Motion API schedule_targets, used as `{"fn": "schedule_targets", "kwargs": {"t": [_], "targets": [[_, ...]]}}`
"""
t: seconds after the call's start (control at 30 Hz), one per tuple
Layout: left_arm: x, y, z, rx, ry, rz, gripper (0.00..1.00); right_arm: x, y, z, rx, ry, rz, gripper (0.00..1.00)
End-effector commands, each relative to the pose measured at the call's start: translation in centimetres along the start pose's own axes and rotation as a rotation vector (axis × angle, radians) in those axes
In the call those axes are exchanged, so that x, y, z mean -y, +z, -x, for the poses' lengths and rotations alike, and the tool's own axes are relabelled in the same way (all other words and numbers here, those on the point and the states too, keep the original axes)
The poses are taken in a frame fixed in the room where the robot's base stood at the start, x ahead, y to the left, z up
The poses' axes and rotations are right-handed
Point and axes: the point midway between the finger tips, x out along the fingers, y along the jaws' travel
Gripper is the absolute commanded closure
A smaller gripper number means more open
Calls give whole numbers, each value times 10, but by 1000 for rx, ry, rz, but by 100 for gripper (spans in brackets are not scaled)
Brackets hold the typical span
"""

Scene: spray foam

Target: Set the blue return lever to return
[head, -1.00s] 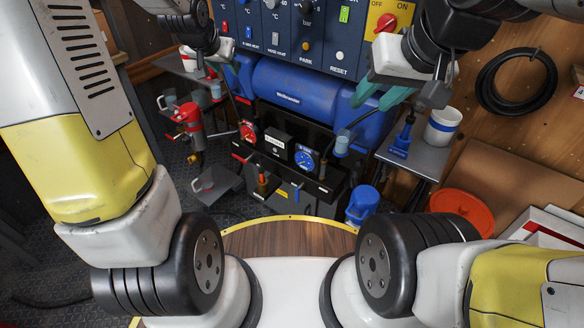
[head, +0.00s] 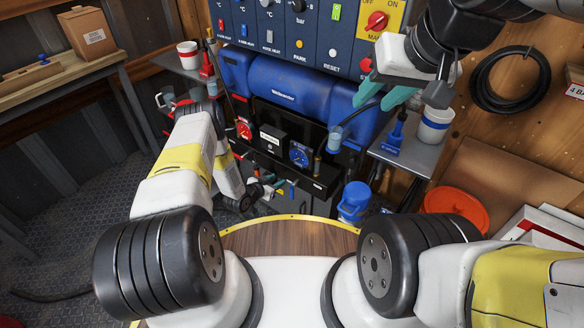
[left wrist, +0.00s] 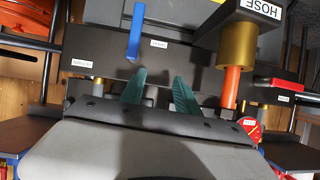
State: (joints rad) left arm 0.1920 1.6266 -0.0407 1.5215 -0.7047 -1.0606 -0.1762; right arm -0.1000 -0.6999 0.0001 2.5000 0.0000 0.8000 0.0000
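The blue lever (left wrist: 135,32) shows in the left wrist view on a dark manifold bar (left wrist: 115,55), beside a small white label too blurred to read. A small blue piece near my left gripper in the head view (head: 292,187) looks like the same lever. My left gripper (left wrist: 158,93) is open, with two teal fingers apart and nothing between them. It faces the bar, and the lever is beyond its fingertips, nearer the left finger in that view. In the head view my left gripper (head: 273,184) is low at the front of the black unit, partly hidden. My right gripper (head: 383,97) is open and empty.
A brass and orange hose fitting (left wrist: 234,70) sticks out right of the fingers in the left wrist view, with a red lever (left wrist: 286,86) beyond. A blue jug (head: 354,202) stands right.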

Motion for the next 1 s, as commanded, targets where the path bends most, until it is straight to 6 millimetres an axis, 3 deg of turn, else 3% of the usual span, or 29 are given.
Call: {"fn": "schedule_targets", "kwargs": {"t": [0.03,0.1,0.23,0.37,0.7,1.0], "targets": [[-15,20,0,-14,15,10,62,0,0,0,0,0,0,62],[-31,35,2,-38,29,18,62,0,0,0,0,0,0,62],[-47,50,3,-63,45,25,62,0,0,0,0,0,0,62],[-52,53,-6,-72,49,27,62,0,0,0,0,0,0,62],[-54,49,-58,-71,48,26,62,0,0,0,0,0,0,62],[-54,48,-74,-68,47,28,62,0,0,0,0,0,0,62]]}}
